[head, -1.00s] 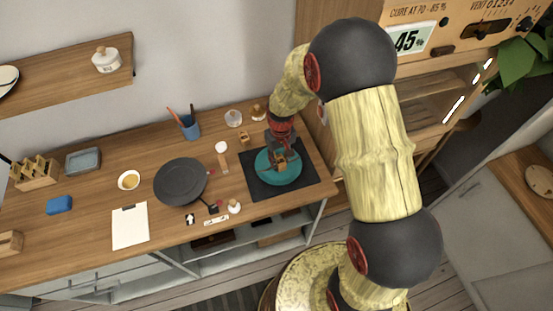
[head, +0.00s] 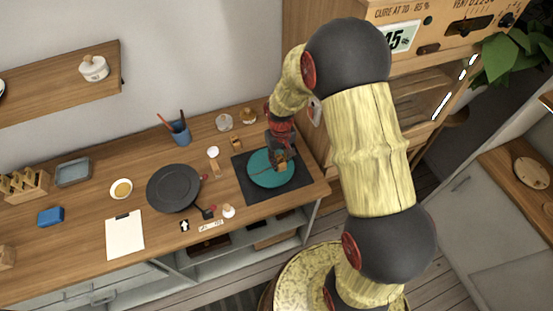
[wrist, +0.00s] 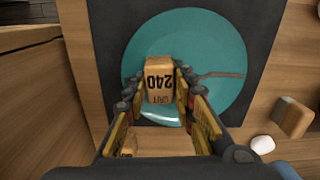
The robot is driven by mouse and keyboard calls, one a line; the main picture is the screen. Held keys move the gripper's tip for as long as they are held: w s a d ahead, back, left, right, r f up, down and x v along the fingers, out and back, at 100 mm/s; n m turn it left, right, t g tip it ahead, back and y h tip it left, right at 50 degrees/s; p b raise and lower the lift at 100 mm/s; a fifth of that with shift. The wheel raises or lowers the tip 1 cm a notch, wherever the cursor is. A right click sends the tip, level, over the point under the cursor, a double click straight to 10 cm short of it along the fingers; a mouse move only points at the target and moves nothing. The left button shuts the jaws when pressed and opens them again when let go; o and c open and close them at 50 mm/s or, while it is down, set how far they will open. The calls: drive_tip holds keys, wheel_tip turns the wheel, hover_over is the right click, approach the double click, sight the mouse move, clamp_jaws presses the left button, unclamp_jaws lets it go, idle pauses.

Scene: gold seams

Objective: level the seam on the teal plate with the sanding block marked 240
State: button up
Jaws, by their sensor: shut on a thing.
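The teal plate (head: 262,180) lies on a dark mat; in the wrist view the plate (wrist: 215,45) fills the middle. A dark seam line (wrist: 218,75) runs from near the block to the plate's right edge. My gripper (head: 281,158) is over the plate. In the wrist view my gripper (wrist: 160,90) is shut on the sanding block marked 240 (wrist: 159,80), a tan block with its label upside down in the picture. The block is over the plate beside the seam's inner end. I cannot tell whether its underside touches the plate.
The dark mat (head: 248,192) borders the plate. Another tan block (wrist: 293,118) and a white rounded thing (wrist: 263,144) lie off the mat in the wrist view. A dark pan (head: 174,187), a blue cup of tools (head: 180,132) and a clipboard (head: 125,235) stand to the left.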

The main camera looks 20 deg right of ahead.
sight(262, 171)
drive_tip(key=shift+w, duration=0.55)
drive_tip(key=shift+s+f+p, duration=0.1)
drive_tip(key=shift+s+p, duration=0.3)
drive_tip(key=shift+s, duration=0.4)
drive_tip(key=shift+w+a, duration=0.55)
drive_tip(key=shift+a, duration=0.2)
drive_tip(key=shift+s+a, duration=0.4)
drive_tip(key=shift+a, duration=0.25)
drive_tip(key=shift+w+a, duration=0.4)
drive_tip(key=shift+a, duration=0.35)
drive_tip(key=shift+s+a, duration=0.5)
drive_tip(key=shift+a, duration=0.1)
drive_tip(key=shift+w+a, duration=0.4)
drive_tip(key=shift+a, duration=0.35)
drive_tip(key=shift+r, duration=0.2)
